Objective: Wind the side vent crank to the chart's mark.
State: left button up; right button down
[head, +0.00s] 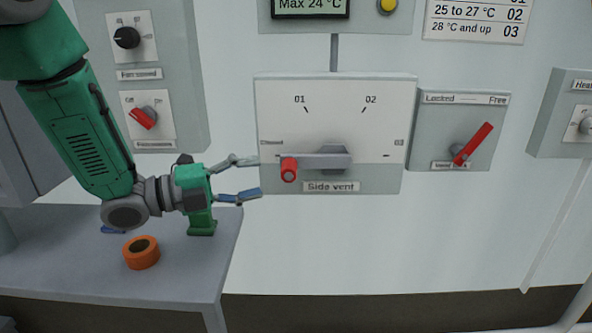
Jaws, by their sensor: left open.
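The side vent panel (280,110) is a white plate on the wall, with tick marks from Closed at the left through 01 and 02 to 03 at the right. Its grey crank arm (322,161) points left, toward Closed, and ends in a red knob (289,170). My left gripper (260,176) is open and empty, its fingertips just left of the red knob, seemingly apart from it. The chart (478,18), cut off at the top, reads 25 to 27 °C 02 and 28 °C and up 03. A display (310,6) above reads Max 24 °C. My right gripper is out of view.
The lock lever (472,145), red, right of the vent panel, tilts up toward Free. A fan speed knob (127,38) and a red switch (144,117) sit on the left panel. An orange ring-shaped object (141,252) lies on the grey table (190,270) below my arm.

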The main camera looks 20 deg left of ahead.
aim_at(289, 170)
pick_arm(q)
jog(key=x, duration=0.4)
jog(key=w+x, duration=0.1)
jog(key=x, duration=0.2)
jog(key=shift+a+f, duration=0.25)
jog(key=shift+w+d+r, duration=0.1)
jog(key=shift+w+d, duration=0.1)
jog(key=shift+d, duration=0.5)
jog(key=shift+a, duration=0.4)
grip_shut()
